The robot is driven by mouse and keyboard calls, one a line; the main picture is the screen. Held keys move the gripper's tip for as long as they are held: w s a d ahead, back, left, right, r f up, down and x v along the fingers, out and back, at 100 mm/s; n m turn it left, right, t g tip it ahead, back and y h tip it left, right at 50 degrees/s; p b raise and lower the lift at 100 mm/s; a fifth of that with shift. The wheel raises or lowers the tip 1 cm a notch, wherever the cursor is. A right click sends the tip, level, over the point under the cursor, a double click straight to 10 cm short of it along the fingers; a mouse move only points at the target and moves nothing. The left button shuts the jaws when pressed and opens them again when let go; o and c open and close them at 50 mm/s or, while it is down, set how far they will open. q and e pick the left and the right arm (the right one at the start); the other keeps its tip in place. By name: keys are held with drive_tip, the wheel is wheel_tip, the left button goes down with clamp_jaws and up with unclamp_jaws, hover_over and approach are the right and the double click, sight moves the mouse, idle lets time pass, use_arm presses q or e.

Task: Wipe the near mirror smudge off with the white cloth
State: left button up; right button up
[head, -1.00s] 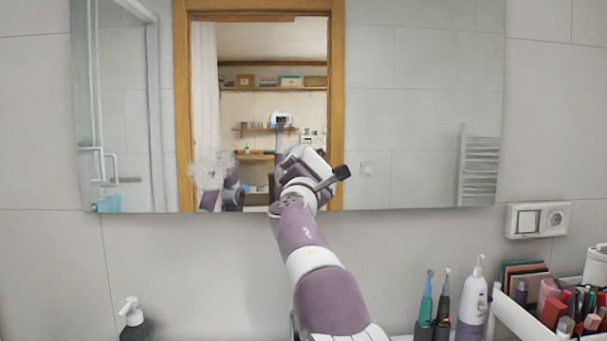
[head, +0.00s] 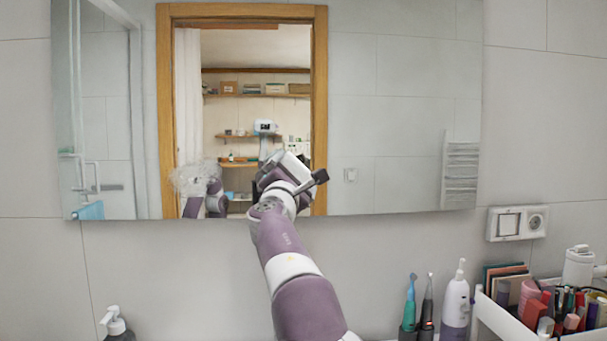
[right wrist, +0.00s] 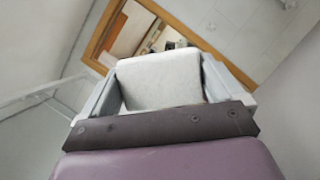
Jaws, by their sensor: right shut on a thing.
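The mirror (head: 400,110) spans the wall ahead. A whitish, streaky smudge (head: 193,177) is on its lower left part, over the left post of the reflected door frame. My right gripper (head: 292,172) is raised in front of the mirror's lower middle, to the right of the smudge. In the right wrist view the white cloth (right wrist: 160,80) is a pale pad held between the fingers. In the head view the gripper mostly hides the cloth. I cannot tell whether the cloth touches the glass. My left gripper is not in view.
A soap dispenser (head: 115,325) stands at the lower left. At the lower right are electric toothbrushes (head: 410,305), a white pump bottle (head: 455,305) and a white tray (head: 495,318) of cosmetics. A socket plate (head: 517,222) is on the wall. The space before the smudge looks clear.

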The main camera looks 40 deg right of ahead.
sight(259, 176)
drive_tip(key=shift+w+a+f, duration=0.1)
drive_tip(key=shift+w+a, duration=0.45)
drive_tip(key=shift+a, duration=0.25)
drive_tip(key=shift+w+a, duration=0.5)
drive_tip(key=shift+a, duration=0.3)
drive_tip(key=shift+w+a+p, duration=0.3)
drive_tip(key=shift+w+a, duration=0.1)
drive_tip(key=shift+a, duration=0.3)
drive_tip(key=shift+w+a+p, duration=0.25)
drive_tip(key=shift+w+a, duration=0.1)
drive_tip(key=shift+a, duration=0.3)
drive_tip(key=shift+w+a, duration=0.2)
drive_tip(key=shift+a, duration=0.1)
drive_tip(key=shift+s, duration=0.1)
drive_tip(key=s+a+b, duration=0.3)
drive_tip(key=s+b, duration=0.1)
drive_tip(key=s, duration=0.1)
drive_tip(key=shift+b, duration=0.3)
drive_tip(key=shift+s, duration=0.1)
